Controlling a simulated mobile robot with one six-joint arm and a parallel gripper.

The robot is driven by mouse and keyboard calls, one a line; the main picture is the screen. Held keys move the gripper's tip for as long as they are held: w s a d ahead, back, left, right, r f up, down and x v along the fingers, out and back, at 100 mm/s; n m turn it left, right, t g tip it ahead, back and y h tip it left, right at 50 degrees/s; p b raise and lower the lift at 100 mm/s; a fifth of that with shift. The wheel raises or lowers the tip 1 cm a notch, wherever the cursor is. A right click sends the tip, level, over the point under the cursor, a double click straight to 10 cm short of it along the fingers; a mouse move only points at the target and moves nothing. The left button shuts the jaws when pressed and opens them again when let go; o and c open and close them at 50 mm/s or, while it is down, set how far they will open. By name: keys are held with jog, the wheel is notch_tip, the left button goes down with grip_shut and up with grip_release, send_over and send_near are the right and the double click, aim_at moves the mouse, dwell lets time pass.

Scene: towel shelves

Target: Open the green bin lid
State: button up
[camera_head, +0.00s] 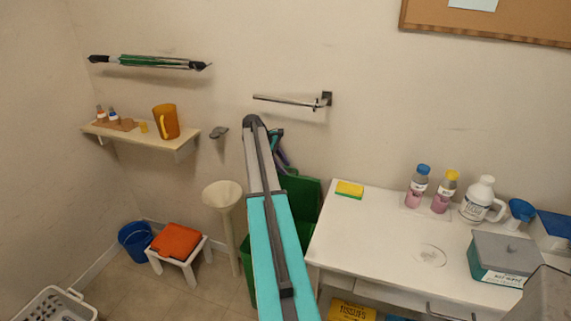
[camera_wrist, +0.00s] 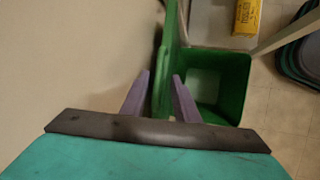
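The green bin (camera_head: 248,258) stands on the floor between the white table and the wall, partly hidden behind my arm. Its green lid (camera_head: 304,196) is raised upright against the wall side. In the wrist view the bin (camera_wrist: 232,80) is uncovered and I see into its interior. There the lid (camera_wrist: 162,85) shows nearly edge-on, between the two purple fingers of my gripper (camera_wrist: 158,85). The fingers are apart, one on each side of the lid; I cannot tell whether either touches it. In the head view my gripper (camera_head: 281,152) is above the lid, partly hidden by my arm.
The white table (camera_head: 370,230) with bottles and a yellow sponge (camera_head: 349,189) stands close on the right. A towel bar (camera_head: 292,101) is on the wall above. A cream funnel-topped stand (camera_head: 222,195) is left of the bin. A yellow box (camera_wrist: 247,16) lies near the bin.

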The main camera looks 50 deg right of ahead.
jog(key=b+v, duration=0.2)
jog(key=v, duration=1.1)
jog(key=shift+w+a+r, duration=0.15)
jog(key=shift+a+r, duration=0.1)
jog(key=shift+r, duration=0.05)
